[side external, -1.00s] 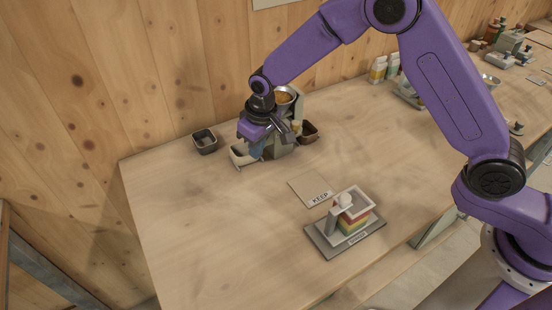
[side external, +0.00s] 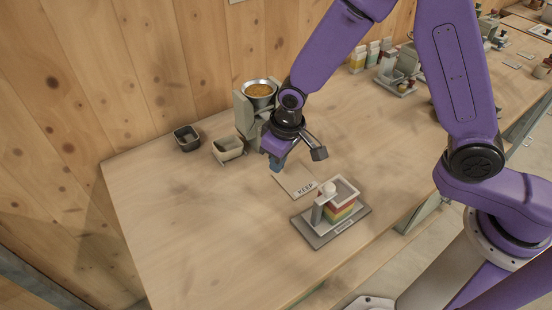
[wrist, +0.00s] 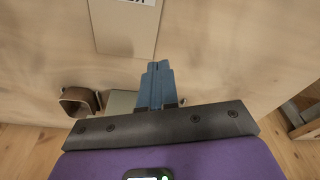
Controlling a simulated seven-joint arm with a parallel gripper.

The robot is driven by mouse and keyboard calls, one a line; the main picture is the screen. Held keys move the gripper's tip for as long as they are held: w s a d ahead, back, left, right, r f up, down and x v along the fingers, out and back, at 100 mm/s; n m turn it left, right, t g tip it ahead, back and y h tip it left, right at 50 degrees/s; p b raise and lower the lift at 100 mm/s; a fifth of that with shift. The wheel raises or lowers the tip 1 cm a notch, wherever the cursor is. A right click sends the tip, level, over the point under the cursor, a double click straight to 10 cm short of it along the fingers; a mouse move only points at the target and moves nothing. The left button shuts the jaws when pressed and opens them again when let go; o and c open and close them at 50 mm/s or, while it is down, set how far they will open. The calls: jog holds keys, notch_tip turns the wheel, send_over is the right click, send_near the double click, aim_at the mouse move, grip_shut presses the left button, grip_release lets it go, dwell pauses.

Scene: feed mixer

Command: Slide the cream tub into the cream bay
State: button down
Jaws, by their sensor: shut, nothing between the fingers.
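The cream tub (side external: 228,149) stands upright on the table at the left foot of the grey-green mixer (side external: 243,112). I cannot tell whether it touches the mixer or which part of the mixer is the cream bay. My gripper (side external: 277,165) is shut and empty, to the right of the tub and apart from it, pointing down by the edge of the KEEP card (side external: 297,184). In the wrist view my blue fingers (wrist: 157,66) are together with nothing between them. The arm hides part of the mixer's right side in the side view.
A dark tub (side external: 187,138) stands left of the cream tub. A brown tub (wrist: 78,101) shows in the wrist view. A metal bowl (side external: 260,90) tops the mixer. A grey tray (side external: 335,229) with a striped block and white frame is in front. The table's left front is clear.

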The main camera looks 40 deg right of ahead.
aim_at(233, 151)
jog(key=shift+w+a+m, duration=0.3)
jog(key=shift+w+a, duration=0.35)
jog(key=shift+a, duration=0.05)
jog(key=w+a, duration=0.1)
jog(key=w, duration=0.2)
jog(key=w+a, duration=0.1)
jog(key=w, duration=0.3)
jog(key=w+a, duration=0.1)
jog(key=w, duration=0.3)
jog(key=shift+w+a+f, duration=0.1)
jog(key=shift+w+a, duration=0.1)
jog(key=shift+a, duration=0.05)
jog(key=shift+s+f, duration=0.1)
jog(key=shift+f, duration=0.65)
jog(key=shift+s+f, duration=0.1)
jog(key=shift+s+d, duration=0.3)
jog(key=shift+s, duration=0.4)
